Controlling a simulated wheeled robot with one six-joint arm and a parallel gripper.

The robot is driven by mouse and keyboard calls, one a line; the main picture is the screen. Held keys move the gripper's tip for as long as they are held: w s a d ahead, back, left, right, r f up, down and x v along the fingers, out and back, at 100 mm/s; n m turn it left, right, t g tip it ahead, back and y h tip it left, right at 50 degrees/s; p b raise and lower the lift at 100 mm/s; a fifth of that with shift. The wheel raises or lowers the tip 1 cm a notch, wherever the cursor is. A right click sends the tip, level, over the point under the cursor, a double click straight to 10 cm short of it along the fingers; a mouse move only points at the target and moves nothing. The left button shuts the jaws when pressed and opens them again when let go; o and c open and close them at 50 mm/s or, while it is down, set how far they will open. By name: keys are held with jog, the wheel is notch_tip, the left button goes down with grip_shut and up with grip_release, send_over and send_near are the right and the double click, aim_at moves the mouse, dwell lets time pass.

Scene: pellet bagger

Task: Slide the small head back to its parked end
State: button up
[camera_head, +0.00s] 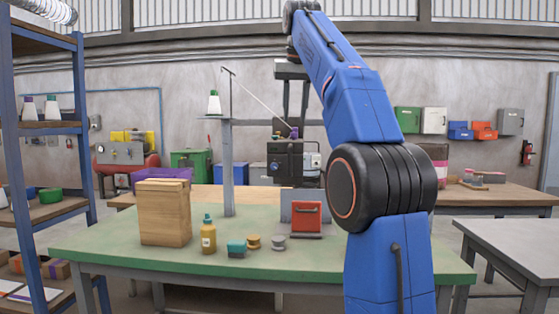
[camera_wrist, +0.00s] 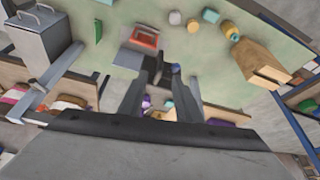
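The small head appears to be the compact black unit (camera_head: 285,158) with a round front part and a pale side block. It stands beyond the green table's front half, right of a tall grey post (camera_head: 228,165). A thin line runs from the post's top arm down toward it. My gripper (camera_head: 293,126) points down just above it, with its two fingers apart. In the wrist view, my gripper (camera_wrist: 162,68) shows both dark fingers with a gap between them. Small dark parts show near the tips. I cannot tell whether the fingers touch the head. The head's rail is not clearly visible.
The green table (camera_head: 100,240) carries a wooden box (camera_head: 165,212), a yellow bottle (camera_head: 208,236), a teal block (camera_head: 236,248), small spools and a red-fronted unit (camera_head: 306,217). A white bottle (camera_head: 214,103) stands on the post. Blue shelving (camera_head: 80,150) is at left, a grey table (camera_head: 515,245) at right.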

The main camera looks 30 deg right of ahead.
aim_at(290, 154)
jog(key=x, duration=0.5)
jog(key=w+x, duration=0.1)
jog(key=x, duration=1.1)
jog(key=shift+w+d+r, duration=0.15)
jog(key=shift+r, duration=0.1)
grip_shut()
